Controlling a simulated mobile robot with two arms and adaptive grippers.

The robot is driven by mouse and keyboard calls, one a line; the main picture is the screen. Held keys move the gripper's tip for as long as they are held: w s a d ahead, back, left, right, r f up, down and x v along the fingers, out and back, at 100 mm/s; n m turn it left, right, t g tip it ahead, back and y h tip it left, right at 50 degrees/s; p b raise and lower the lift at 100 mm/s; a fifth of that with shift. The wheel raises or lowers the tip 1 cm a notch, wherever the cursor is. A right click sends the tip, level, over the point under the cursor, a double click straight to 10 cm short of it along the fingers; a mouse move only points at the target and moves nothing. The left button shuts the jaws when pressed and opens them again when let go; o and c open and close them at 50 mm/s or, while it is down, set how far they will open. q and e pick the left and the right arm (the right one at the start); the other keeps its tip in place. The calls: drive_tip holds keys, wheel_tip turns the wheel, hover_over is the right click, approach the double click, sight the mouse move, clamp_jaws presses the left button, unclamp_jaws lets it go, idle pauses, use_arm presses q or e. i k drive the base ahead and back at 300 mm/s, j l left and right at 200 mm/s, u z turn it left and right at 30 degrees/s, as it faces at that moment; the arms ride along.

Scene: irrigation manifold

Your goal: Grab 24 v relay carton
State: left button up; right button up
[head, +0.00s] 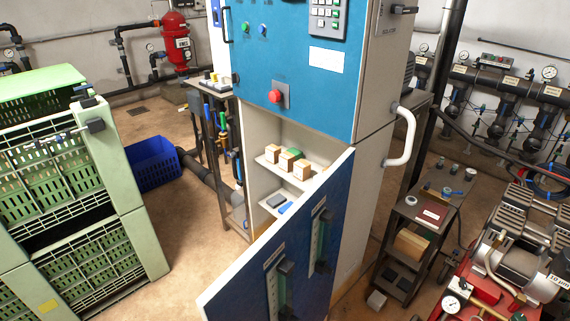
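Several small cartons stand on the upper shelf (270,164) inside the open lower part of the blue and grey control cabinet (300,65). A tan and white carton (272,154) is at the left, another carton (287,161) is in the middle, and a third carton (302,169) is at the right, nearest the door. A green item (295,152) sits behind them. Their labels are too small to read, so I cannot tell which is the 24 V relay carton. Neither of my grippers is in view.
The blue cabinet door (290,250) stands open towards me, beside the shelves. A lower shelf (268,202) holds a dark item and a blue item. Green crates (70,180) stand at left, a dark cart (425,215) and red machine at right.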

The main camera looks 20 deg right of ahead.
sight(286, 159)
drive_tip(key=i+j+z, duration=0.15)
drive_tip(key=j, duration=0.6)
drive_tip(key=i+j+z, duration=0.1)
drive_tip(key=j, duration=0.65)
drive_tip(key=i+j+z, duration=0.15)
drive_tip(key=j, duration=0.6)
drive_tip(key=i+j+z, duration=0.2)
drive_tip(key=i+j, duration=0.35)
drive_tip(key=i+j+z, duration=0.25)
drive_tip(key=i+j, duration=0.25)
drive_tip(key=j, duration=0.1)
